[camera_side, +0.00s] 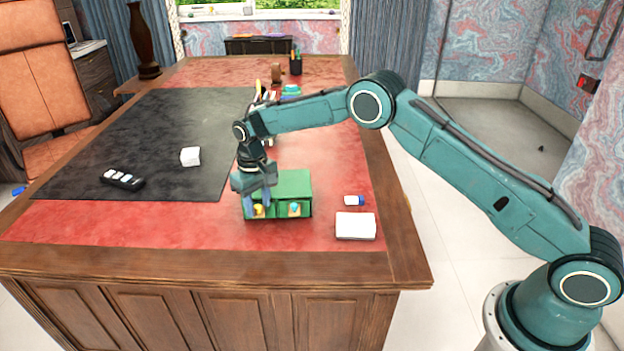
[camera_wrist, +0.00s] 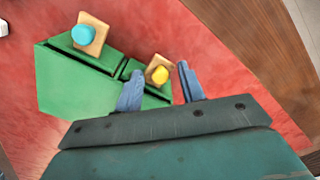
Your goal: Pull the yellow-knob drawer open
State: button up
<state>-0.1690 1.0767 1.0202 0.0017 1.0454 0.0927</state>
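A green two-drawer cabinet (camera_side: 292,183) stands on the red leather near the desk's front edge; its body also shows in the wrist view (camera_wrist: 75,85). The yellow knob (camera_wrist: 160,74) sits on a tan square plate on one drawer front; in the side view the knob (camera_side: 258,209) is at the lower left. A teal knob (camera_wrist: 82,34) is on the other drawer. Both drawers look shut. My gripper (camera_wrist: 159,69) is open, with one blue-grey finger on each side of the yellow knob and gaps showing. In the side view my gripper (camera_side: 257,202) is at the cabinet's front left.
A white box (camera_side: 356,226) and a small white-and-blue bottle (camera_side: 354,200) lie right of the cabinet. A white cube (camera_side: 190,156) and a black remote-like object (camera_side: 122,180) lie to the left. Several items stand behind the cabinet. The leather in front of the cabinet is clear.

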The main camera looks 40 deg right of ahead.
grip_shut()
jog(key=shift+s+a, duration=2.5)
jog(key=shift+s, duration=0.3)
grip_release()
